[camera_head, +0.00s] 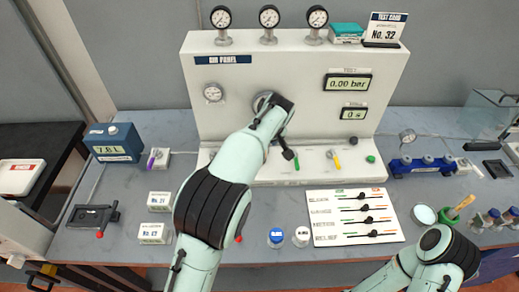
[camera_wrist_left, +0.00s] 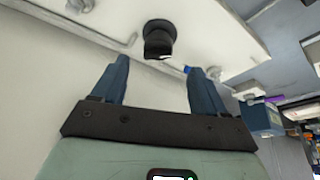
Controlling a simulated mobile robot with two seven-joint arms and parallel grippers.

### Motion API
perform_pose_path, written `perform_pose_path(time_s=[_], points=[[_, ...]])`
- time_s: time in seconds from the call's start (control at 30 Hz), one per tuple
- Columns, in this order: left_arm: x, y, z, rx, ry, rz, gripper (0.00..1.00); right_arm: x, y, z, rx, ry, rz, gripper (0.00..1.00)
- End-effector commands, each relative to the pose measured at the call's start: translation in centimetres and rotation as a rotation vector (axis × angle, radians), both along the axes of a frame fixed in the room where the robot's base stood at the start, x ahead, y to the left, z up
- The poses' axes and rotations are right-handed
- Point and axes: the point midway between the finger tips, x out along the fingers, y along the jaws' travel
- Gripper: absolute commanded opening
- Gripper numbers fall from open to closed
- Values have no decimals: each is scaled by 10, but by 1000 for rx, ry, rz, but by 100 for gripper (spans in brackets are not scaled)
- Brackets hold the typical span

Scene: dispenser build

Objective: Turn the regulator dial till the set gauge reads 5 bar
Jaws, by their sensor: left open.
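The white gas panel (camera_head: 315,117) stands at the back of the bench. A small round gauge (camera_head: 213,92) is on its left face; its reading is too small to make out. In the left wrist view my left gripper (camera_wrist_left: 158,68) is open and empty. A black knob (camera_wrist_left: 158,38), apparently the regulator dial, shows beyond and between its fingertips; I cannot tell whether they touch it. My right gripper is out of view; only its arm shows at lower right.
Three gauges (camera_head: 269,17) top the panel. Its displays (camera_head: 347,83) read 0.00 bar and 0 s. A slider card (camera_head: 353,216), small jars (camera_head: 277,237) and a blue meter (camera_head: 113,143) stand on the bench.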

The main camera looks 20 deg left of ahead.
Motion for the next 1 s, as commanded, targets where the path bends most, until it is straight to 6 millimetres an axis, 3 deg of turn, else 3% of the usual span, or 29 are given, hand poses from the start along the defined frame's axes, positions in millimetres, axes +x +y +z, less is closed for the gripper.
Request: perform_pose_path(time_s=[0.1, 0.3, 0.5, 0.77, 0.93, 1.0], points=[[8, 7, -23, 2, 3, 1, 73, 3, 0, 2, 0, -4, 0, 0], [18, 14, -51, 1, 2, 1, 73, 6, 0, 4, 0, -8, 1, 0], [21, 16, -63, -1, 0, 0, 73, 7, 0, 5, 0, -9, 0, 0], [22, 16, -64, 0, 0, -1, 73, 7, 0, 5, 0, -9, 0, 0], [22, 16, -64, -1, -1, 0, 21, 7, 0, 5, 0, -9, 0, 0], [22, 16, -64, -1, -1, 0, 17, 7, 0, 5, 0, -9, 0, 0]])
